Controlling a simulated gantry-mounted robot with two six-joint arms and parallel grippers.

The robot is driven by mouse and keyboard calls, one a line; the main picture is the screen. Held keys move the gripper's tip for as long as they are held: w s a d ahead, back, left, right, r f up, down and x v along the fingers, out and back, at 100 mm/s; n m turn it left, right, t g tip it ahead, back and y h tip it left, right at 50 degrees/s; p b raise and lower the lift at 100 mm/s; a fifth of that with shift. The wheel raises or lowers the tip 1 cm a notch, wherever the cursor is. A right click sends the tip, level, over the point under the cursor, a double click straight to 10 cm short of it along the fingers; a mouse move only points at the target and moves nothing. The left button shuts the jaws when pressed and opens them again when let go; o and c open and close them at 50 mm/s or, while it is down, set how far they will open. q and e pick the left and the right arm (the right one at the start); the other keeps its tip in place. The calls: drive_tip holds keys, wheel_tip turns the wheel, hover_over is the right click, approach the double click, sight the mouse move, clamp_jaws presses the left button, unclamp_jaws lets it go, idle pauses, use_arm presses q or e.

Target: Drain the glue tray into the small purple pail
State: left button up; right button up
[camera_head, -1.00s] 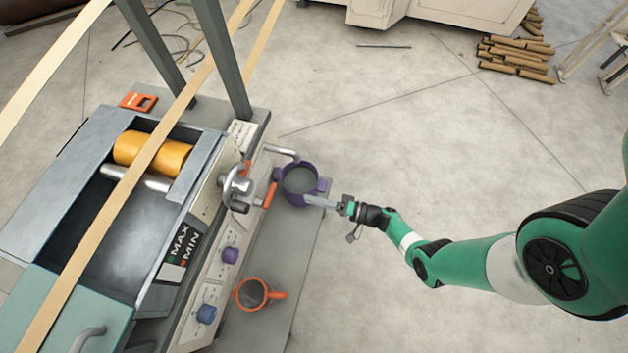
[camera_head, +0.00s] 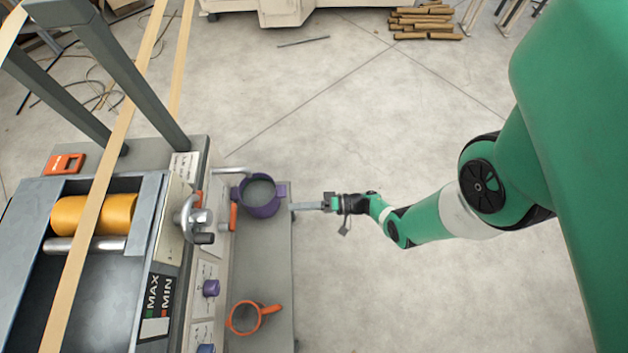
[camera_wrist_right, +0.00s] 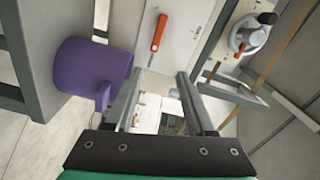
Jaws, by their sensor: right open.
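The glue tray (camera_head: 95,292) is the metal basin below the yellow roller. An orange lever (camera_head: 233,217) hangs on the machine front, left of the pail, and shows in the wrist view (camera_wrist_right: 158,33). My right gripper (camera_head: 294,207) is open and empty, just right of the pail and apart from it. My left gripper is out of view.
An orange jug (camera_head: 243,319) stands on the shelf nearer the front. A handwheel (camera_head: 193,221) and purple knobs (camera_head: 211,288) stick out from the machine. The floor right of the shelf is clear.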

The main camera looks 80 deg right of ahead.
drive_tip(key=s, duration=0.5)
drive_tip(key=shift+s+d, duration=0.1)
drive_tip(key=shift+d, duration=0.3)
